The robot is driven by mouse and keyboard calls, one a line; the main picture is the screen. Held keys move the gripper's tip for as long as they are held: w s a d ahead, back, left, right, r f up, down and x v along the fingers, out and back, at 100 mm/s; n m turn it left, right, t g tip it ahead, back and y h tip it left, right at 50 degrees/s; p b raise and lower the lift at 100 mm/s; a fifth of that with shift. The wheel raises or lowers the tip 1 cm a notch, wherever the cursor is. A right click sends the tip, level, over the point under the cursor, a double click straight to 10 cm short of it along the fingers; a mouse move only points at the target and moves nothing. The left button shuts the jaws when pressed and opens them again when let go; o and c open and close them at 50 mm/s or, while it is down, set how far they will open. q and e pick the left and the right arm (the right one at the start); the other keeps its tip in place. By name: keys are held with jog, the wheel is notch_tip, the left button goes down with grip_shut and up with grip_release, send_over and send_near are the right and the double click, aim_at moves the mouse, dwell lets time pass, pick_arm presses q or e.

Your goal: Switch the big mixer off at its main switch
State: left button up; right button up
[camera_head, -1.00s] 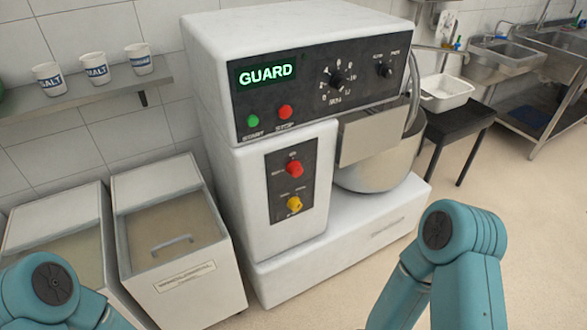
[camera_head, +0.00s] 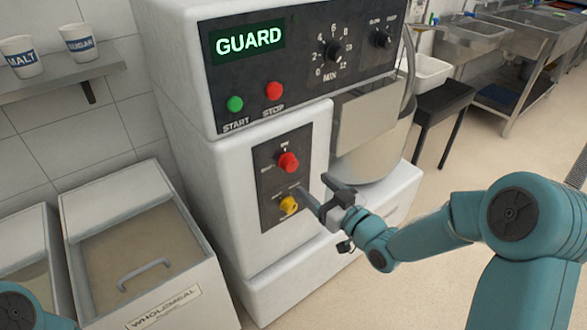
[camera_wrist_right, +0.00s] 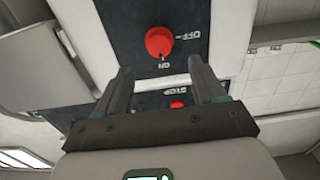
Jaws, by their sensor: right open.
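The big mixer (camera_head: 190,90) is a white cabinet with a black upper panel reading GUARD. Its lower black panel carries a red rotary switch (camera_head: 288,163) above a yellow one (camera_head: 289,205). In the right wrist view the red switch (camera_wrist_right: 159,42) shows upside down, with ON and OFF labels; a pale mark on its edge is on the ON side. My right gripper (camera_head: 316,187) is open and empty, in front of the panel's right edge, below and right of the red switch. The fingers (camera_wrist_right: 160,85) look apart from the switch. My left gripper is out of view.
Green START (camera_head: 235,104) and red STOP (camera_head: 273,91) buttons sit above. The steel bowl (camera_head: 385,140) and its guard stand right of the panel. A wholemeal bin (camera_head: 150,260) stands at left, below a shelf (camera_head: 65,75) with cups.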

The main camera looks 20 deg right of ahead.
aim_at(293, 167)
jog(key=x, duration=0.9)
jog(key=shift+f+p, duration=0.1)
jog(key=shift+p, duration=0.3)
jog(key=c, duration=1)
